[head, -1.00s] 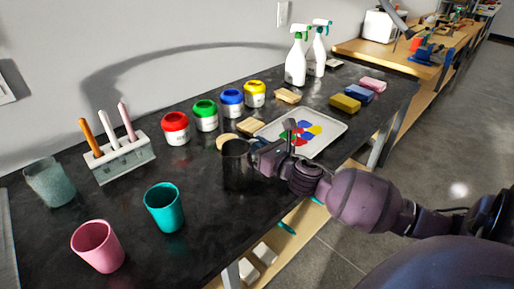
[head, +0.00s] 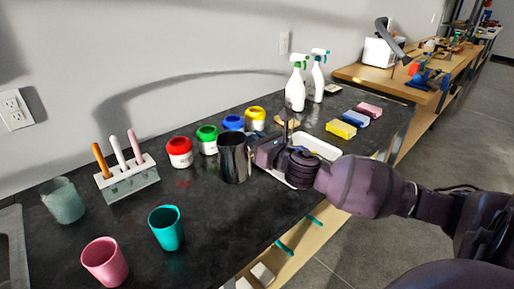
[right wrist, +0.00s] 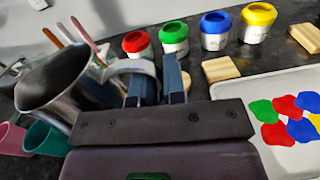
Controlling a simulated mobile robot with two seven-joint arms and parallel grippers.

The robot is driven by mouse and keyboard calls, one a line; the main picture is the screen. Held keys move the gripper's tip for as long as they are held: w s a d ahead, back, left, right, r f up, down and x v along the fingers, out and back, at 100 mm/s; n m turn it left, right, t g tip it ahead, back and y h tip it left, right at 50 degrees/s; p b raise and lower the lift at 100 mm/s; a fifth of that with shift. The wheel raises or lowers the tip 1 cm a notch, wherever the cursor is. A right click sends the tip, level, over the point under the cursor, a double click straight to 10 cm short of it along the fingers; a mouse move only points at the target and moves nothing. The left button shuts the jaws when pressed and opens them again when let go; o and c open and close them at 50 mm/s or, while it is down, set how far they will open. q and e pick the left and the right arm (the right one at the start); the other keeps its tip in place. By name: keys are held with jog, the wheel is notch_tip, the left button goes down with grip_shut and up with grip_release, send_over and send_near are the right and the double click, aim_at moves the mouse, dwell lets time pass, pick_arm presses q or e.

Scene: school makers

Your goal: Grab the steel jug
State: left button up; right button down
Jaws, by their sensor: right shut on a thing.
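The steel jug (head: 234,160) is a dark, shiny cylinder in the middle of the head view. In the right wrist view the jug (right wrist: 62,82) shows at the left with its open mouth up and its handle toward my fingers. My right gripper (head: 262,152) is at the jug's right side, shut on the handle. In the right wrist view the gripper's fingers (right wrist: 158,82) stand around the handle. The jug appears roughly upright and raised over the black table. My left gripper is not in view.
Paint jars stand behind the jug, the red one (head: 180,153) close by. A teal cup (head: 166,228) and a pink cup (head: 105,262) stand at the front left. A paint tray (head: 318,146) lies to the right, partly behind my arm. Black table (head: 90,215) is bare around the cups.

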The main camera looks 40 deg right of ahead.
notch_tip(320, 180, up, 4)
jog(key=shift+r+p, duration=0.2)
jog(key=shift+p, duration=0.3)
jog(key=shift+r+p, duration=0.4)
jog(key=shift+r, duration=1.65)
